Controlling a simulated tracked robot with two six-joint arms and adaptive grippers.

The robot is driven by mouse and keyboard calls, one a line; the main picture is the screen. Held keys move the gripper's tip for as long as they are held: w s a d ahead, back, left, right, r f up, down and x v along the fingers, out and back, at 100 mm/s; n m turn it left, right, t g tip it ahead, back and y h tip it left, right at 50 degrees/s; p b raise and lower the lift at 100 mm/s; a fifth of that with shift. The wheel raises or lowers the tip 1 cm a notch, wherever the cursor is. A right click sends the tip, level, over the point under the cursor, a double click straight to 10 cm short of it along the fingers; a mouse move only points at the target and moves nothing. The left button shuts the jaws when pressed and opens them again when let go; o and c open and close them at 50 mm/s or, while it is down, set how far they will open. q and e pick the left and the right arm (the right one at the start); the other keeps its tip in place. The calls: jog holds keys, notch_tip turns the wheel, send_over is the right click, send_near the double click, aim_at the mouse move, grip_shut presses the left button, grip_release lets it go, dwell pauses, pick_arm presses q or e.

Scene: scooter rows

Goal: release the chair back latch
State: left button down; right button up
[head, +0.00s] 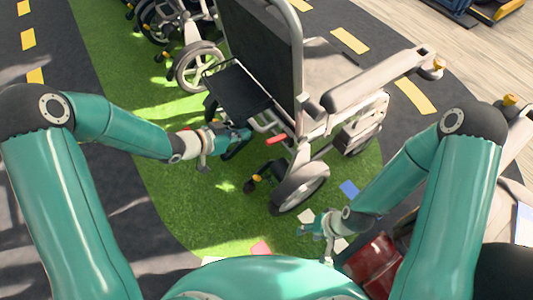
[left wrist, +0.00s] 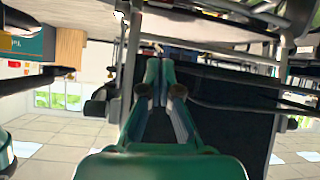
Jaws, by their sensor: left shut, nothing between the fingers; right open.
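In the left wrist view my left gripper (left wrist: 161,75) points at dark panels and bars of the chair; no red lever can be made out there. My right gripper (head: 312,230) is open and empty below the chair's rear wheel (head: 300,188).
More wheelchairs (head: 190,50) stand at the upper left on the green strip (head: 185,215). Small coloured pieces (head: 348,188) lie on the ground by the rear wheel. Open green floor lies left of the chair.

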pick_arm(q)
jog(key=b, duration=0.1)
jog(key=f+m+b, duration=0.1)
jog(key=w+f+m+h+b, duration=0.1)
jog(key=shift+d+f, duration=0.1)
jog(key=shift+d, duration=0.2)
pick_arm(e)
notch_tip(320, 180, down, 5)
jog(key=shift+f, duration=0.1)
pick_arm(q)
jog(key=b, duration=0.3)
send_over(267, 142)
jog(key=f, duration=0.5)
jog(key=shift+w+d, duration=0.2)
jog(key=shift+d, duration=0.1)
notch_tip(267, 142, down, 2)
jog(key=shift+a+f+b, duration=0.15)
jog(key=shift+f+b, duration=0.05)
jog(key=shift+b, duration=0.55)
jog(key=shift+s+a+f, duration=0.2)
jog(key=shift+f, duration=0.45)
pick_arm(e)
jog(key=shift+f, duration=2.4)
pick_arm(q)
jog(key=shift+b, duration=0.3)
